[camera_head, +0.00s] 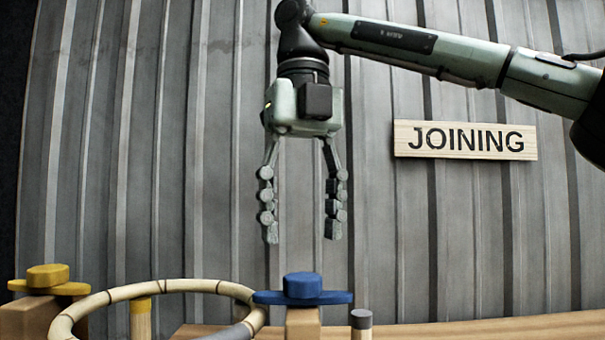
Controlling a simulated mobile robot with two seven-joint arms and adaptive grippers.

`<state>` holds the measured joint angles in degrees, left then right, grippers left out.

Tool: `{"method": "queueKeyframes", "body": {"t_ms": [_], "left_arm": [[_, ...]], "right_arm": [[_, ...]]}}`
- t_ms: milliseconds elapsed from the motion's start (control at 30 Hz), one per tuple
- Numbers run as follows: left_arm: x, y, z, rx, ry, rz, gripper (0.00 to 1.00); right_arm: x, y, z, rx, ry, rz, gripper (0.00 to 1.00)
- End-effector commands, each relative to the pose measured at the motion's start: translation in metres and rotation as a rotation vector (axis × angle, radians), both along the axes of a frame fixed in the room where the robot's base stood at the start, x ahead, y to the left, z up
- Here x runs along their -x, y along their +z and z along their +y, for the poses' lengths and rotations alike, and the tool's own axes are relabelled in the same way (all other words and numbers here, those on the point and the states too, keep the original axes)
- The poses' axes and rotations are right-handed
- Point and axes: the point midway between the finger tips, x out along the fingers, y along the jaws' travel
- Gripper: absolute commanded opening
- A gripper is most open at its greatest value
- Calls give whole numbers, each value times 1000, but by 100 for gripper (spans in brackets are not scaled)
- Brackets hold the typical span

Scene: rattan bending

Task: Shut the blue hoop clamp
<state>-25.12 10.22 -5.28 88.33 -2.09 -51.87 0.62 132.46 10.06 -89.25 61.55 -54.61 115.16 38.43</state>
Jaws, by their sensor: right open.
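The blue hoop clamp (304,290) sits on a wooden block (303,325) at the bottom middle. It has a flat blue bar with a round blue knob on top. Its left end reaches the rim of a rattan hoop (150,287); I cannot tell whether it presses on the hoop. My right gripper (303,238) hangs straight above the clamp, fingers pointing down, open and empty, with a clear gap to the knob. My left gripper is not in view.
A yellow clamp (47,280) on another wooden block stands at the left by the hoop. A grey-capped peg (361,322) stands right of the blue clamp. A JOINING sign (465,139) hangs on the corrugated wall.

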Motion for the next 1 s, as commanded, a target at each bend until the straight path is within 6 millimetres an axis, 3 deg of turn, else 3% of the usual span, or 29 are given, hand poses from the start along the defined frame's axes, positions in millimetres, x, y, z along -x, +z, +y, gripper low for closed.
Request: {"method": "queueKeyframes", "body": {"t_ms": [100, 267, 700, 1000], "left_arm": [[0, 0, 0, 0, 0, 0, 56], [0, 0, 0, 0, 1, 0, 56], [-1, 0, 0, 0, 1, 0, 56], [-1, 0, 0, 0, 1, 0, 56]], "right_arm": [[0, 26, 1, 4, -6, -7, 56], [0, 47, 0, 4, -5, -7, 56], [0, 66, 0, 1, -1, 1, 56], [0, 67, 0, 0, 1, 0, 56]]}}
